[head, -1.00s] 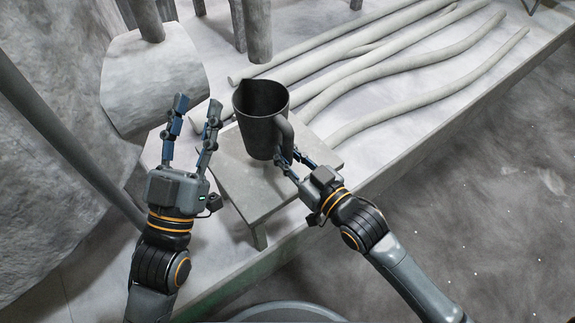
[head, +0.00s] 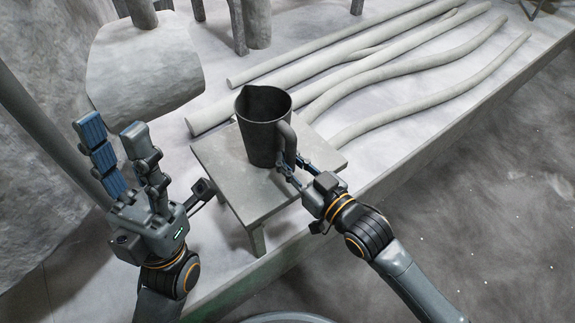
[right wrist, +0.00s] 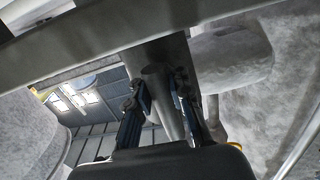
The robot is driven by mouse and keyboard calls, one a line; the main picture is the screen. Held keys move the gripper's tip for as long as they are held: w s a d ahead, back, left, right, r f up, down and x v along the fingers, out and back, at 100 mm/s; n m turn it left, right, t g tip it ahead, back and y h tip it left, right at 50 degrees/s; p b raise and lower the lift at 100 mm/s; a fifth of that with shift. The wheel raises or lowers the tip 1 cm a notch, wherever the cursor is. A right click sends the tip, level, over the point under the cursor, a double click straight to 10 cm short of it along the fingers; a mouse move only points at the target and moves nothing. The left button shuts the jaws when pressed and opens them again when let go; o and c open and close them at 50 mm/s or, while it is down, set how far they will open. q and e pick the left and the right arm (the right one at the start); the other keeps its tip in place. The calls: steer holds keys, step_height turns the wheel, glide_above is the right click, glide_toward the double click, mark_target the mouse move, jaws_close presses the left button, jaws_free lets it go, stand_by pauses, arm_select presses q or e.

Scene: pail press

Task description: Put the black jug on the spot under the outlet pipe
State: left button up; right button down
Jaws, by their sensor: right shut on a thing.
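The black jug (head: 258,130) is upright over the small grey stool (head: 225,165); I cannot tell whether its base touches the stool top. My right gripper (head: 290,172) is shut on the jug's handle, at its lower part, on the jug's right side. In the right wrist view the handle (right wrist: 163,95) runs between the two fingers of the right gripper (right wrist: 162,98). My left gripper (head: 112,138) is open and empty, left of the stool and apart from the jug. I cannot tell for sure which part is the outlet pipe, and no marked spot is clear.
A large grey block on a rod (head: 145,70) hangs at the upper left. A thick upright post (head: 256,25) stands behind the jug. Several long grey poles (head: 400,55) lie on the pale platform at the back right. The platform's front edge runs diagonally; the floor beyond is clear.

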steer(key=shift+r, duration=0.1)
steer(key=shift+f, duration=0.2)
steer(key=c, duration=1.2)
jaws_free()
